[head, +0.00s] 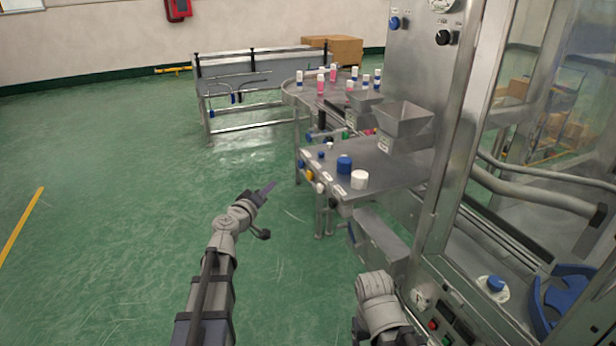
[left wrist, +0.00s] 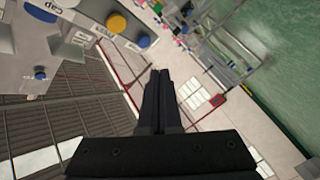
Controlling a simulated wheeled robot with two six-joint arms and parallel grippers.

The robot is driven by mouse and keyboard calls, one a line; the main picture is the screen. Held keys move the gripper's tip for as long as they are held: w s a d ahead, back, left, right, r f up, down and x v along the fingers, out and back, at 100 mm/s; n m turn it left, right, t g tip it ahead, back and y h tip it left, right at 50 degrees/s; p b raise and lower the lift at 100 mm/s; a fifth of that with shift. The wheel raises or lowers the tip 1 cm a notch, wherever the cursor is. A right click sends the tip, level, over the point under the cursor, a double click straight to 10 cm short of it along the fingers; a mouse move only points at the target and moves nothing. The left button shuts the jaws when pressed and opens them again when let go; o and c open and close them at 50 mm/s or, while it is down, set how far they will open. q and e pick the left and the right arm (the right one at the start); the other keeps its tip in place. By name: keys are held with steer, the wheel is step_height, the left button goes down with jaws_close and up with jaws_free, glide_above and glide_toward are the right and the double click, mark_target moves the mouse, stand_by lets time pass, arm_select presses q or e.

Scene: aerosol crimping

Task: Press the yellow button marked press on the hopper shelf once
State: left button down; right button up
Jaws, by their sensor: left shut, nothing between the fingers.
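The yellow button (head: 310,176) is on the front edge of the steel hopper shelf (head: 400,172), in a row of coloured buttons with small white labels. It also shows in the left wrist view as a yellow disc (left wrist: 117,22), up and left of the fingertips, beside a label. My left gripper (head: 268,188) is shut and empty, in front of and left of the shelf edge, apart from the button. Its closed black fingers (left wrist: 159,90) point up the middle of the left wrist view. A part of my right arm shows at the bottom of the head view; its gripper does not show.
A blue button (left wrist: 143,41) is close to the yellow one. A blue cap (head: 344,164) and a white cap (head: 359,180) stand on the shelf. Steel hoppers (head: 403,125) stand behind, and a turntable (head: 313,92) carries several bottles. The green floor at left is clear.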

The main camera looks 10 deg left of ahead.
arm_select(q)
steer(key=w+d, duration=0.5)
steer(key=d, duration=0.2)
steer(key=shift+d, duration=0.15)
steer(key=shift+d, duration=0.1)
stand_by(2.1)
steer(key=shift+w+d, duration=0.2)
steer(key=shift+d, duration=0.05)
steer(key=shift+w+d, duration=0.3)
steer(key=shift+d, duration=0.15)
stand_by(0.9)
stand_by(0.4)
steer(key=shift+s+a, duration=0.55)
steer(key=shift+a, duration=0.25)
steer(key=s+a, duration=0.1)
steer(key=a, duration=0.1)
steer(key=s+a, duration=0.1)
steer(key=a, duration=0.1)
steer(key=shift+s, duration=0.4)
